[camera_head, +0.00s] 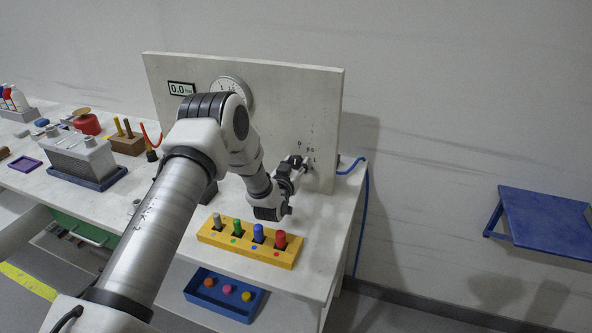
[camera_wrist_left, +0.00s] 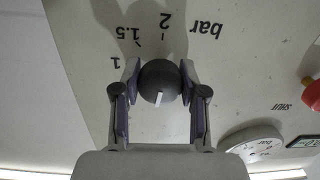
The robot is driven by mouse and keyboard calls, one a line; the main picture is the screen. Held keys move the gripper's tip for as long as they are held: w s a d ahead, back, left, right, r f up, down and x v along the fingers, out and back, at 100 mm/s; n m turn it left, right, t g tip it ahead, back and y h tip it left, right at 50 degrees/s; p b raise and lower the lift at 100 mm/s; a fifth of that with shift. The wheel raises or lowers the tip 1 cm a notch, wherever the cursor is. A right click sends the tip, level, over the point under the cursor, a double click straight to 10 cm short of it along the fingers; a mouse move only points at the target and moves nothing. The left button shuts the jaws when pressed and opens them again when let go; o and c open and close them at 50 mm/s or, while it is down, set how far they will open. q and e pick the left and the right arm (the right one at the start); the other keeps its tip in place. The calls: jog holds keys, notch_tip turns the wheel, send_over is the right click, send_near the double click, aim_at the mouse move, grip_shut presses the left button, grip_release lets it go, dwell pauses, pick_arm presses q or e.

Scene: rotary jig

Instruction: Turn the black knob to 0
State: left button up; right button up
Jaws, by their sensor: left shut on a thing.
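The black knob (camera_wrist_left: 158,88) is a dark round knob on the white upright panel (camera_head: 290,95). In the left wrist view its white pointer mark faces the bottom of the picture, away from the printed 1, 1.5, 2 and "bar". My left gripper (camera_head: 300,165) is at the lower right of the panel, its fingers on both sides of the knob and shut on it. It also shows in the left wrist view (camera_wrist_left: 159,72). In the head view the knob is mostly hidden by the gripper. My right gripper is not in view.
A round gauge (camera_head: 232,90) and a display reading 0.0 (camera_head: 181,89) are on the panel. A yellow block with coloured pegs (camera_head: 248,246) stands at the bench front. A blue tray (camera_head: 222,296) sits lower. A red knob (camera_wrist_left: 311,90) shows at the wrist view's right edge.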

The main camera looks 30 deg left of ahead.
aim_at(300, 129)
pick_arm(q)
jog(key=shift+n+b, duration=0.35)
jog(key=shift+n, duration=0.15)
jog(key=o, duration=1.2)
jog(key=shift+c, duration=0.2)
notch_tip(300, 129, up, 10)
